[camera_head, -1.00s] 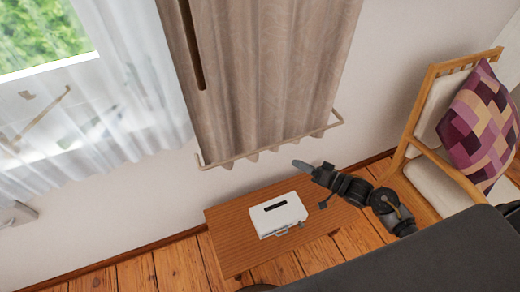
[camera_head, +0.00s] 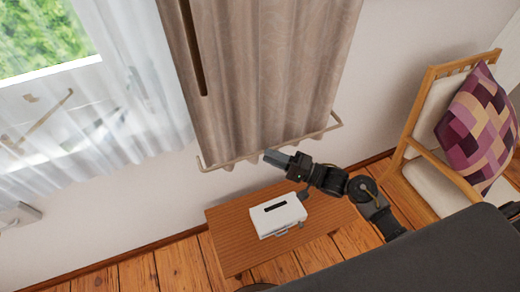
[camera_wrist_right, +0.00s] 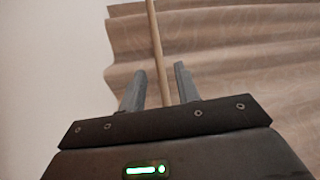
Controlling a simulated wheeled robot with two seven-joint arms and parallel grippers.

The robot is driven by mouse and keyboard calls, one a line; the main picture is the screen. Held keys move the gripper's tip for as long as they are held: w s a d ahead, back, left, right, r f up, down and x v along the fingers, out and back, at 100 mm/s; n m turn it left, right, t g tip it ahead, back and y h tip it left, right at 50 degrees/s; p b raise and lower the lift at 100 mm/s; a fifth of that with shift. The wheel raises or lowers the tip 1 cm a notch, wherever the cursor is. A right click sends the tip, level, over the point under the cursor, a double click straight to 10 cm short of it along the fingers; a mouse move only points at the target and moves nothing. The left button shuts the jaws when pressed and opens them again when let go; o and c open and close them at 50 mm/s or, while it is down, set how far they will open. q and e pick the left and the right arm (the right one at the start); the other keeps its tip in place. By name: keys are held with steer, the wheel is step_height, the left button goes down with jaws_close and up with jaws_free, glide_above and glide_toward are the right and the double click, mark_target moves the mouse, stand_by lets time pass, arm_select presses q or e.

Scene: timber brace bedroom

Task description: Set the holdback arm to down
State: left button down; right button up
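The holdback arm looks to be the thin tan rod (camera_head: 322,131) that runs across the front of the beige curtain's lower part, with bent ends at both sides. My right gripper (camera_head: 270,156) is at the rod near its middle, just below the curtain hem. In the right wrist view the rod (camera_wrist_right: 156,45) passes between the two grey fingers of my right gripper (camera_wrist_right: 159,88). The fingers are apart, with a gap on each side of the rod. Whether a finger touches it I cannot tell. My left gripper is not in view.
A wooden chair (camera_head: 415,130) with a patterned cushion (camera_head: 478,125) is at the right. A window with sheer curtain (camera_head: 150,110) is at the left.

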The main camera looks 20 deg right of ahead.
mark_target(260, 152)
steer(key=shift+p+x, duration=0.35)
steer(key=shift+x, duration=1.75)
jaws_close()
